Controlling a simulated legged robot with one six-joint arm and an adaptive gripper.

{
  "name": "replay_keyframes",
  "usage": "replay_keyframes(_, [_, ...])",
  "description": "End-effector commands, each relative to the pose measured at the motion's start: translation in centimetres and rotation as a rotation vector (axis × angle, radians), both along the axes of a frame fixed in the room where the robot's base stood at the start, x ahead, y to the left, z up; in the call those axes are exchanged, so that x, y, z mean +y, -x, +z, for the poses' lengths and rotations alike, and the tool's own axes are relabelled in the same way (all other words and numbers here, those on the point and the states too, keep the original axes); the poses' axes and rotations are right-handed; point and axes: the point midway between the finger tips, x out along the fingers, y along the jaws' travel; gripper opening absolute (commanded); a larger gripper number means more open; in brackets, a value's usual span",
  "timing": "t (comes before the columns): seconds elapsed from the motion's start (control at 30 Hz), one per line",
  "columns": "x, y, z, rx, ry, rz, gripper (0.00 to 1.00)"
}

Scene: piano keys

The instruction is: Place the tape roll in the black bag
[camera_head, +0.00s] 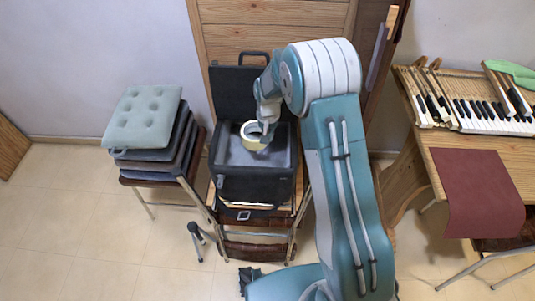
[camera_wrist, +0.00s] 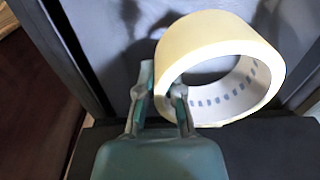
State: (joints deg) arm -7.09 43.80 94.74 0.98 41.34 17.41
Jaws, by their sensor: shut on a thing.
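The tape roll (camera_head: 251,134) is a cream ring with a wide hole. It shows large in the wrist view (camera_wrist: 215,50). My gripper (camera_head: 264,134) is shut on the roll's near left wall, with one finger outside the ring and one inside its hole (camera_wrist: 165,98). The black bag (camera_head: 255,184) is an open, box-like case with its lid raised behind it. It stands on a stack of chairs. The roll is over the bag's grey interior, within its opening in the head view. I cannot tell whether the roll touches the bag's floor.
Left of the bag is a chair stack with a pale green tufted cushion (camera_head: 145,117). A wooden panel (camera_head: 270,28) stands behind. At right is a table with piano keys (camera_head: 495,120) and a dark red sheet (camera_head: 475,190). Tiled floor is clear at front left.

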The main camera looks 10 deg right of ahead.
Motion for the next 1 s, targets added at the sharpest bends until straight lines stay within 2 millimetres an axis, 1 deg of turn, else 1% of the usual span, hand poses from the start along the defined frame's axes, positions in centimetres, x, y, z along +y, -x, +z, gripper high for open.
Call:
replay_keyframes(0.03, [0.0,0.1,-1.3,0.004,0.000,0.000,0.00])
replay_keyframes(0.2, [0.0,0.0,-4.9,0.002,0.001,0.000,0.00])
replay_keyframes(0.3, [0.0,0.0,-6.0,0.000,0.000,0.000,0.00])
replay_keyframes(0.47, [0.0,0.0,-7.2,0.001,-0.001,0.000,0.00])
replay_keyframes(0.6, [0.0,0.1,-9.4,0.003,-0.001,0.000,0.00])
replay_keyframes(0.67, [0.0,0.0,-10.2,0.001,0.000,0.000,0.00])
replay_keyframes(0.73, [0.0,0.0,-10.6,-0.001,0.000,0.000,0.00])
replay_keyframes(1.0, [0.0,0.0,-10.7,-0.001,0.000,0.000,0.00])
